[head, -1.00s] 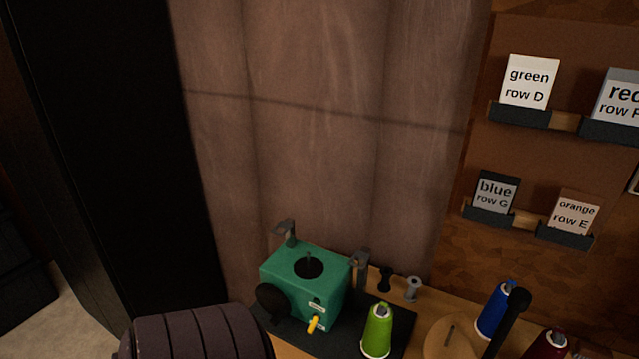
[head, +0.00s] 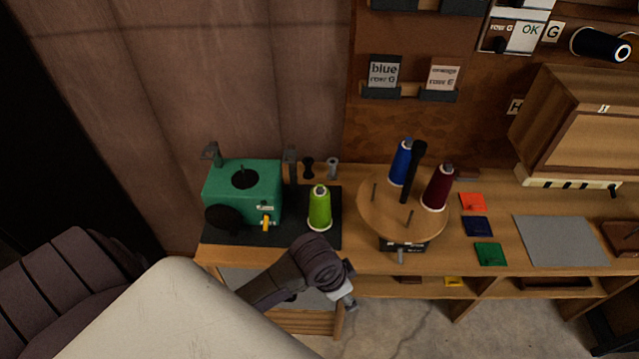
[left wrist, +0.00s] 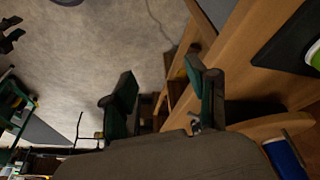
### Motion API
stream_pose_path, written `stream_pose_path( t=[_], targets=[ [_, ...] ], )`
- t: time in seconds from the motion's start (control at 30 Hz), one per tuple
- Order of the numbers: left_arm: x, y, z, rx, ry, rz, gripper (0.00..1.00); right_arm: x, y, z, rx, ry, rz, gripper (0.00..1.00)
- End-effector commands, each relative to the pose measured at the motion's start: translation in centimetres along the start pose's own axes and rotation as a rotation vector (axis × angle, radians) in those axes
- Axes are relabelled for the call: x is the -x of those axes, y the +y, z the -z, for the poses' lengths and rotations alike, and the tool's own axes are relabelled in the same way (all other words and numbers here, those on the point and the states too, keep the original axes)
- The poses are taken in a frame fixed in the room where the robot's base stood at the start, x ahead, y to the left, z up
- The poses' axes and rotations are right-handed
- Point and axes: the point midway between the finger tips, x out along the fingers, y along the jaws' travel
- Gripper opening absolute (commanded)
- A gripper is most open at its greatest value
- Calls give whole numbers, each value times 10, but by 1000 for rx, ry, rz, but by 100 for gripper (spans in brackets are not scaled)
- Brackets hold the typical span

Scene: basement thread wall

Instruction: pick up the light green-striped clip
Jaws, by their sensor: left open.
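I cannot make out a light green-striped clip in either view. My left gripper (left wrist: 165,98) shows in the left wrist view with its two dark green fingers wide apart and nothing between them. In the head view my left arm comes in from the lower left, and the left gripper (head: 346,299) is at its end, small and partly hidden, by the front edge of the workbench (head: 375,261). My right gripper is not in view.
A green box machine (head: 243,190), a lime green spool (head: 320,208) and a round wooden turntable (head: 385,215) with blue (head: 401,163) and maroon (head: 437,188) spools stand on the bench. Coloured squares and a grey mat (head: 560,241) lie right. Floor shows in front.

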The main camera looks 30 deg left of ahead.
Motion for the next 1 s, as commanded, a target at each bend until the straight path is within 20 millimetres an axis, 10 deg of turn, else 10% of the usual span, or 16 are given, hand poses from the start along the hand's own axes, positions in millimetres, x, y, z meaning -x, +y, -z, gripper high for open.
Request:
stream_pose_path(
  t=[0.13,0.57,1.0],
  targets=[
    [56,7,29,-139,11,-19,58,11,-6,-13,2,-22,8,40],
    [88,-31,75,-422,-95,-45,58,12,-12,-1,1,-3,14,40],
    [197,-178,122,-516,-312,-31,58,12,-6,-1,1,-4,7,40]
  ],
)
